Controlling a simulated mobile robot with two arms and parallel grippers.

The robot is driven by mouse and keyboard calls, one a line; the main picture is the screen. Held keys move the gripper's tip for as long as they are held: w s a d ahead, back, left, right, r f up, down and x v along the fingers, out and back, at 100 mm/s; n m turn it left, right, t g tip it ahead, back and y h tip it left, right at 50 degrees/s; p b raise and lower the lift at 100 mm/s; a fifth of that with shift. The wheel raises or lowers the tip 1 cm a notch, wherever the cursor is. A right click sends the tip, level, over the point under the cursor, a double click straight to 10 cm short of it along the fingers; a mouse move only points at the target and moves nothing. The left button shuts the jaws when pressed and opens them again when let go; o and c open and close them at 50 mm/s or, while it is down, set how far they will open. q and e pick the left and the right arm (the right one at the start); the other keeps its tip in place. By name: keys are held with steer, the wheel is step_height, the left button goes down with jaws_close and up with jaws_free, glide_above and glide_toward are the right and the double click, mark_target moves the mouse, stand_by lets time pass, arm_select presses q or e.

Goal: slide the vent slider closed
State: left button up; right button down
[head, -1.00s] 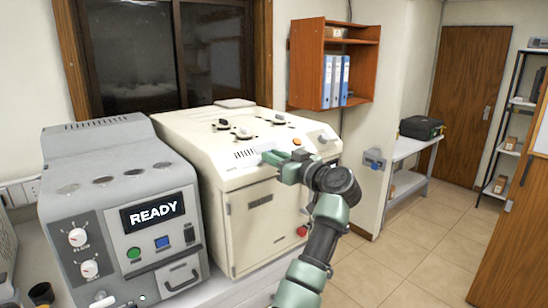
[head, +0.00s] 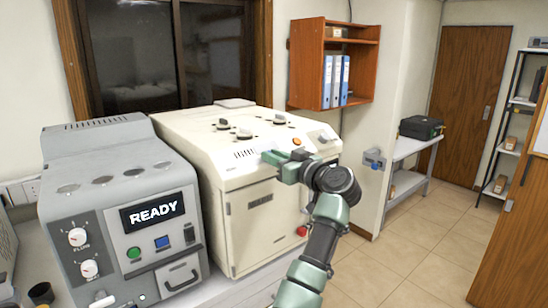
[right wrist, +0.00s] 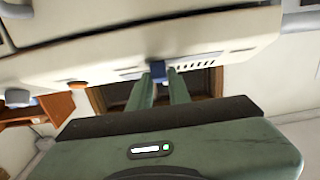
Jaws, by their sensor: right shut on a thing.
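The cream machine (head: 262,215) stands on the bench to the right of a grey unit. My right gripper (head: 268,157) is at the upper front edge of the cream machine, beside its vent slots (head: 245,153). In the right wrist view, the two green fingers of my right gripper (right wrist: 163,82) are shut on a small dark blue tab (right wrist: 158,71), which looks like the vent slider. Slots (right wrist: 196,65) show to the right of the tab there. In the head view the tab is hidden by the gripper. My left gripper is not in view.
The grey unit (head: 120,210) with a READY display stands close on the left. Black knobs (head: 243,133) rise from the cream machine's top. An orange shelf (head: 335,62) with blue binders hangs behind. The floor on the right is open.

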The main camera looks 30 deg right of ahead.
mark_target(252, 164)
steer(key=a, duration=0.2)
steer(key=a+b, duration=0.1)
steer(key=a, duration=0.2)
steer(key=a+b, duration=0.1)
steer(key=a, duration=0.1)
steer(key=shift+s+a, duration=0.15)
steer(key=shift+s, duration=0.15)
steer(key=c, duration=1.3)
jaws_free()
steer(key=shift+a, duration=0.2)
steer(key=shift+d, duration=0.1)
steer(key=shift+s+d+f+b, duration=0.1)
steer(key=shift+s+b, duration=0.2)
steer(key=s+b, duration=0.2)
steer(key=s, duration=0.5)
steer(key=shift+s+d, duration=0.1)
steer(key=shift+d, duration=0.05)
